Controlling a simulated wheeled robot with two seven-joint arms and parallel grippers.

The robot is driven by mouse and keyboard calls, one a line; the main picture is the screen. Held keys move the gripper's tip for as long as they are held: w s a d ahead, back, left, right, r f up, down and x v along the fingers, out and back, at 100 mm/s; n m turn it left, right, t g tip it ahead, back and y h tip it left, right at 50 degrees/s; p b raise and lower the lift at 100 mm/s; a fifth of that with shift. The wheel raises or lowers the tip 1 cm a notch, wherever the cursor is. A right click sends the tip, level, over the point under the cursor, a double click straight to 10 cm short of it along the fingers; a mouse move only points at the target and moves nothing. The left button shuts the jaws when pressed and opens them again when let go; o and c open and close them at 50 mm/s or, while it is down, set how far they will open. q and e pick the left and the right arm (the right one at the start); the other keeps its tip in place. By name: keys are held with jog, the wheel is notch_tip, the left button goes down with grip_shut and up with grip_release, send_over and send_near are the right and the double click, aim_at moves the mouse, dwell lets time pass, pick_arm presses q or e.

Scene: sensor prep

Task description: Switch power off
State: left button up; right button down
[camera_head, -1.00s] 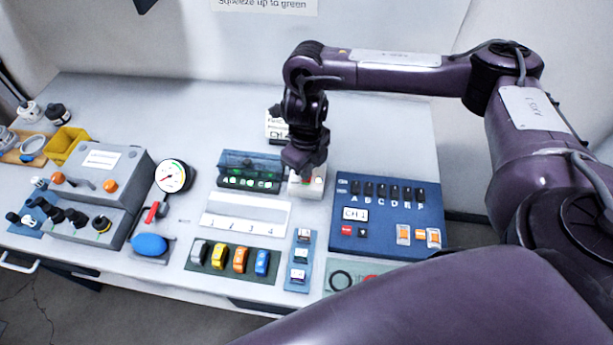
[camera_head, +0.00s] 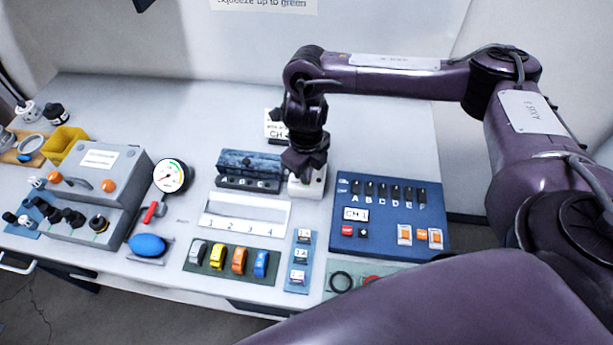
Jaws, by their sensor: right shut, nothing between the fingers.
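A small white box (camera_head: 317,186) stands on the bench between the dark letter unit and the blue panel. My right gripper (camera_head: 303,174) points down onto this box, with its fingers shut and nothing held. It covers much of the box's top, so any switch there and its position are hidden. The dark unit with a row of letters (camera_head: 248,182) stands just left of the box, and its letters are unlit. My left gripper is out of view.
A blue panel (camera_head: 388,238) with black switches lies right of the box. A white numbered tray (camera_head: 245,212), colored clips and a small blue strip (camera_head: 300,262) lie in front. A gauge (camera_head: 169,176) and grey control box (camera_head: 100,172) stand left. The back bench is largely clear.

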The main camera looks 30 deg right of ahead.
notch_tip(320, 180, up, 5)
jog(key=p, duration=0.3)
jog(key=shift+f+p, duration=0.2)
jog(key=shift+p, duration=0.15)
notch_tip(320, 180, up, 2)
jog(key=shift+r+p, duration=0.15)
jog(key=shift+p, duration=1.05)
